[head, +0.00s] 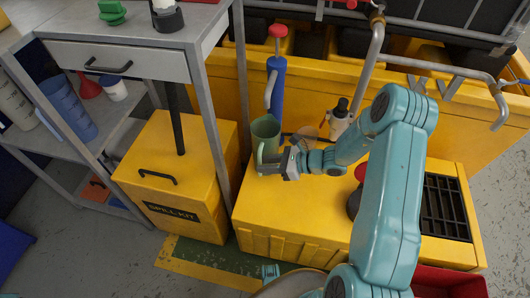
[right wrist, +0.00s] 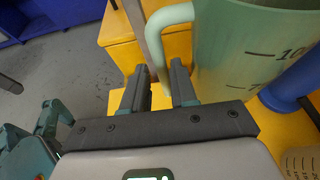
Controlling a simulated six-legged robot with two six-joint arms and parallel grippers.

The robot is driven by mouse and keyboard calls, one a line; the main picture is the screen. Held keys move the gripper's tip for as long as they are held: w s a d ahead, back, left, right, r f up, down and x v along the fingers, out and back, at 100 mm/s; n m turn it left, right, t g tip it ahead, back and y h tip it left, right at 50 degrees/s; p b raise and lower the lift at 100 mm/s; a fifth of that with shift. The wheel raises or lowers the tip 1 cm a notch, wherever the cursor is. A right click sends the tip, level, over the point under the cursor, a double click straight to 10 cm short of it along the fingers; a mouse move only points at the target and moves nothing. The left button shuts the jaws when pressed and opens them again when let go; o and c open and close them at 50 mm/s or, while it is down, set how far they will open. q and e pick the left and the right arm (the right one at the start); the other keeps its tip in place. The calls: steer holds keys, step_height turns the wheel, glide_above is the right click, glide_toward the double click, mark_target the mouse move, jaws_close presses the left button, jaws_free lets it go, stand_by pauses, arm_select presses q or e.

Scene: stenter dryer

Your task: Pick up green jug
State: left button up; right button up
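The green jug (head: 265,135) stands upright on the yellow box top beside the blue pump cylinder, with its handle toward the front left. In the right wrist view the jug (right wrist: 240,50) fills the upper right, with volume marks on its wall. My right gripper (head: 285,165) is at the jug's front side. In the right wrist view its two fingers (right wrist: 160,85) are apart, and the jug's handle runs down toward the gap between them. I cannot tell whether they touch the handle. The jug's base is partly hidden by the gripper. My left gripper is not in view.
A pump with a red knob (head: 277,31) and blue body (head: 276,95) stands right behind the jug. A small bottle (head: 340,122) stands to the right. A grey workbench (head: 125,60) and yellow spill kit box (head: 178,180) are to the left. The yellow top's front (head: 290,215) is clear.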

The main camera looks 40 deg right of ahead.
steer(key=x, duration=0.2)
steer(key=shift+w+a+f, duration=0.15)
steer(key=shift+w+f, duration=0.05)
steer(key=shift+w, duration=0.05)
jaws_close()
steer(key=shift+w+r, duration=0.1)
stand_by(1.1)
